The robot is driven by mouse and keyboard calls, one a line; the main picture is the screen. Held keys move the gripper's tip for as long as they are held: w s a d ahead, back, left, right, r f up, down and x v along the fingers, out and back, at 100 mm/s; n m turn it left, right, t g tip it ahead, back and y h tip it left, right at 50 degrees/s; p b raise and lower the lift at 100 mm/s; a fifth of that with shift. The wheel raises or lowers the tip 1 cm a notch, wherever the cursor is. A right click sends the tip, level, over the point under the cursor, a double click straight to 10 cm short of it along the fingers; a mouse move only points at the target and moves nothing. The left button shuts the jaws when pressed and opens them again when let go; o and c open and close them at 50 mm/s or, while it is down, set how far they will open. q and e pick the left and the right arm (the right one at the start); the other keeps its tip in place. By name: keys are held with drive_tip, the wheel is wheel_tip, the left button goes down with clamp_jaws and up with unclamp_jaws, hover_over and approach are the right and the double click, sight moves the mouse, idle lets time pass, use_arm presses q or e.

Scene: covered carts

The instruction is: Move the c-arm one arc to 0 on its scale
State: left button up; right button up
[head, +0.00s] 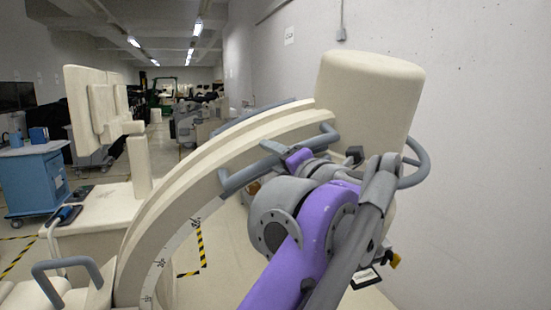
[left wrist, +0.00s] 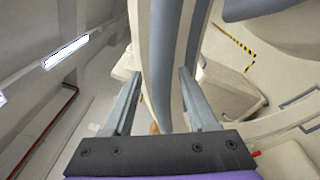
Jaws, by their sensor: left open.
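The c-arm arc (head: 182,185) is a large cream curved band that sweeps from lower left up to a cream housing (head: 368,85) at the upper right. Small dark scale marks (head: 160,262) run along its lower left face; I cannot read clearly which mark is set. My left gripper (head: 246,165) is open at the arc's upper part. My right gripper is not in view.
A grey handle (head: 68,268) stands on the cream base at lower left. A cream monitor stand (head: 92,105) and a blue cart (head: 35,180) stand at the left. A wall (head: 480,150) closes the right side. Yellow-black tape (head: 201,245) marks the floor.

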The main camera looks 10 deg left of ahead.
use_arm(q)
drive_tip(key=v, duration=1)
drive_tip(key=shift+s+d, duration=0.25)
drive_tip(key=shift+s, duration=0.05)
idle(0.6)
